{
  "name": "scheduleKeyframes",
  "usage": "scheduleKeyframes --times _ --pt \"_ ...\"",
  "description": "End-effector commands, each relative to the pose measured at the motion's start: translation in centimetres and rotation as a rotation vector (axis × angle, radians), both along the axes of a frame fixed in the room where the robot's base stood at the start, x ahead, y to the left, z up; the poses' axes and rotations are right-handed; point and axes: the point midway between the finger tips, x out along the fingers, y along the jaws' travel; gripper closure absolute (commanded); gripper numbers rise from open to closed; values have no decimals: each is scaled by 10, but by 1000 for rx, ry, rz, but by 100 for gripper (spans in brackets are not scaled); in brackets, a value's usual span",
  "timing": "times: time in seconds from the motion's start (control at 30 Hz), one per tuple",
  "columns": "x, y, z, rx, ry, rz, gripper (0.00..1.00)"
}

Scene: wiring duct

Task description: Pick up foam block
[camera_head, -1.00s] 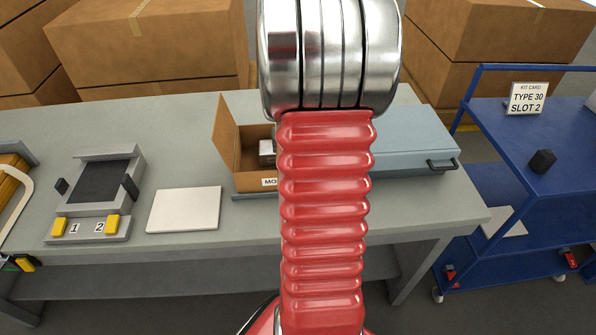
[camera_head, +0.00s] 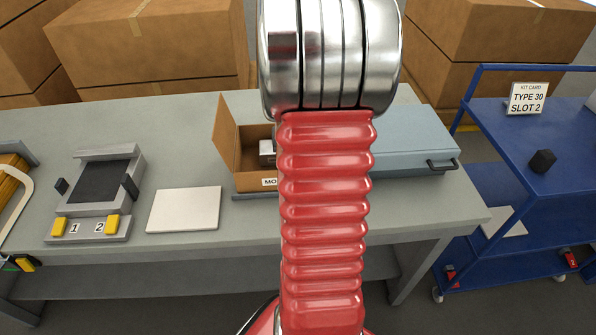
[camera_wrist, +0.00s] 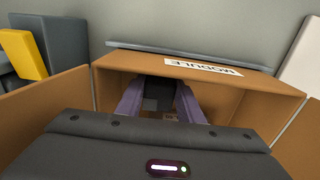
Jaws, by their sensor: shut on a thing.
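The foam block appears as a dark grey block (camera_wrist: 158,94) between the two purple-grey fingers of my gripper (camera_wrist: 160,86) in the wrist view. My gripper is shut on it, inside the open cardboard box (camera_wrist: 255,84) labelled MODULE. The block's lower part is hidden by my gripper's body. In the head view the box (camera_head: 229,150) stands on the table, and my red arm hides much of its right side. A small pale and dark item (camera_head: 267,149) shows inside it; I cannot tell what it is. My gripper is hidden there.
The box walls stand close around my fingers. A blue-grey case (camera_head: 415,140) is right of the box, a white plate (camera_head: 184,209) and a grey fixture (camera_head: 92,228) left.

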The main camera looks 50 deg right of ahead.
Motion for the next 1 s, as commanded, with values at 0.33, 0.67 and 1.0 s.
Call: scheduleKeyframes --times 0.33,0.67,1.0 --pt "1 0 6 -2 -1 0 87" --pt "1 -1 57 -5 -4 1 87" --pt "1 -1 137 -4 -3 1 87"
